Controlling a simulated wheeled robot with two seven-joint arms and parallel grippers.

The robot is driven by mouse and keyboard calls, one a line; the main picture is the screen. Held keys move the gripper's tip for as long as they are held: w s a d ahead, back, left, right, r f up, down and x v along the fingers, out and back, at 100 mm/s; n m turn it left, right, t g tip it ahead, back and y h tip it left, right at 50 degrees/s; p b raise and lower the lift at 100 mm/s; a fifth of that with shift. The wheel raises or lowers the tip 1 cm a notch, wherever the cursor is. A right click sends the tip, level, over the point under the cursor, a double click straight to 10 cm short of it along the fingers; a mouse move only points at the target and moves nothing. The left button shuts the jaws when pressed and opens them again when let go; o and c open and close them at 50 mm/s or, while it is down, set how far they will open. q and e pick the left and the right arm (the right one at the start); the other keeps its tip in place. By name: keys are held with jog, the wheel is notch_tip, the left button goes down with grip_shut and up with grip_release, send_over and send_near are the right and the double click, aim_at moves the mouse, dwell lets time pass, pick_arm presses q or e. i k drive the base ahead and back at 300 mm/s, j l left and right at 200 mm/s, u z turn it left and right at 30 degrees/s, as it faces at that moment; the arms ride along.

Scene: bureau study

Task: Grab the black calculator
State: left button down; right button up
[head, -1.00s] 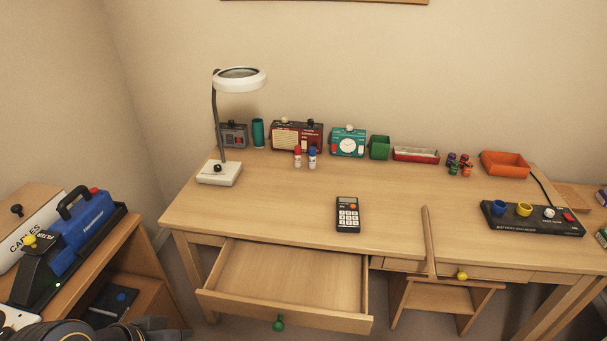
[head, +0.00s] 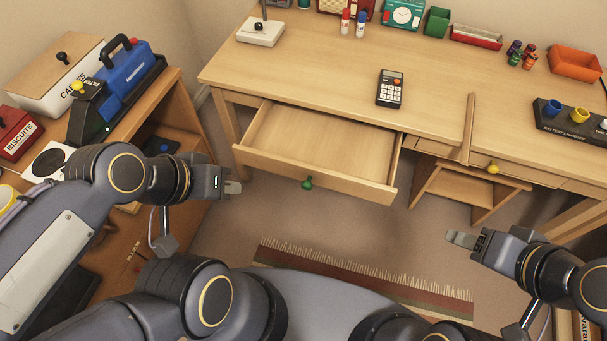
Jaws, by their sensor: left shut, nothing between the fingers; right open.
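The black calculator (head: 390,89) with pale keys and an orange key lies flat on the wooden desk (head: 310,62), near its front edge and just right of the open drawer. My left gripper (head: 232,187) is shut and empty, in front of the desk and left of the open drawer, well away from the calculator. My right gripper (head: 458,239) is open and empty, low in front of the desk, below and right of the calculator. Nothing covers the calculator.
An empty drawer (head: 322,143) with a green knob sticks out of the desk. A wooden strip (head: 468,128) lies right of the calculator. A battery charger (head: 568,124) stands at the right and a lamp base (head: 261,32) at the left. A low stool (head: 470,190) is under the desk.

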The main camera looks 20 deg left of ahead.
aim_at(389, 94)
jog(key=i+l+z, duration=0.55)
jog(key=i, duration=0.55)
jog(key=l, duration=0.1)
